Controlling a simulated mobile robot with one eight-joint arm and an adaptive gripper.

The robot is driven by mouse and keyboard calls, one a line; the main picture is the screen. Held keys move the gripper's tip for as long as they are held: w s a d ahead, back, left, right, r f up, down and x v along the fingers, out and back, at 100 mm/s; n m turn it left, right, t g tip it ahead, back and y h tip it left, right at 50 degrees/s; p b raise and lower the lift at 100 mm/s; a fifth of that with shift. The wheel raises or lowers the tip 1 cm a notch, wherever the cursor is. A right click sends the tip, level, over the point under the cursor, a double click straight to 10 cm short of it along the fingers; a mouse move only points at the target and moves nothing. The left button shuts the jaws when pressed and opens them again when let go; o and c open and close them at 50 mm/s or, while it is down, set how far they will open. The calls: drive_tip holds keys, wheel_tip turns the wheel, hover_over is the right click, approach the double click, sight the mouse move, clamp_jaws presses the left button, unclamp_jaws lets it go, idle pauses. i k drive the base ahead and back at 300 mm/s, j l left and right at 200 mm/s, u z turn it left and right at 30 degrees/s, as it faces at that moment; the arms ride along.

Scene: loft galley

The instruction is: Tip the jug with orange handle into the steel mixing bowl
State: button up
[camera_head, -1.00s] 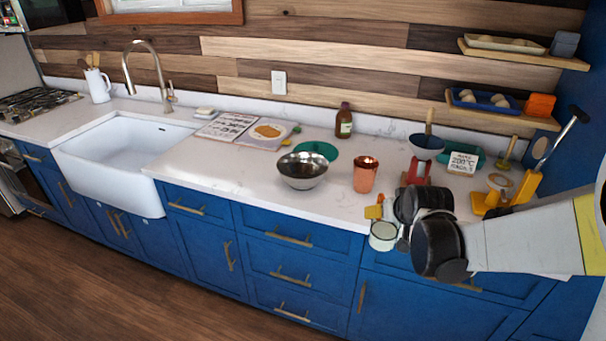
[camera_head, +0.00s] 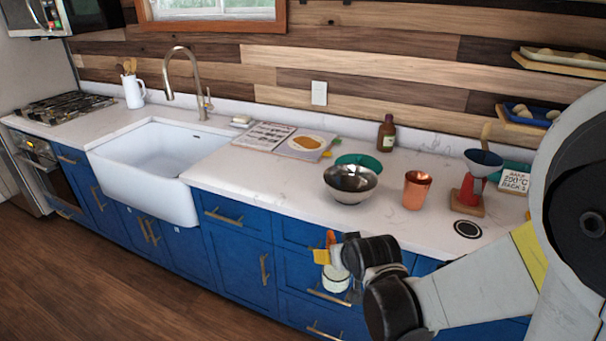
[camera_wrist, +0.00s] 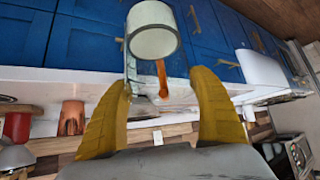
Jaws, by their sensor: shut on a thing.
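The small white jug (camera_head: 336,281) with the orange handle (camera_head: 330,239) is held in front of the blue drawers, off the counter, and looks roughly upright. My gripper (camera_head: 332,255) is shut at its handle. In the wrist view, the jug (camera_wrist: 152,42) shows its round end beyond my yellow fingers, and the orange handle (camera_wrist: 161,78) lies between the fingertips. The jug's contents cannot be made out. The steel mixing bowl (camera_head: 350,195) stands on the counter near its front edge, beyond and above the jug in the head view. The jug and bowl are apart.
A brown bottle (camera_head: 386,134) is farther back.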

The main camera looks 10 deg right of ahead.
sight(350, 184)
drive_tip(key=i+j+u, duration=0.5)
drive_tip(key=u, duration=0.3)
drive_tip(key=i, duration=0.1)
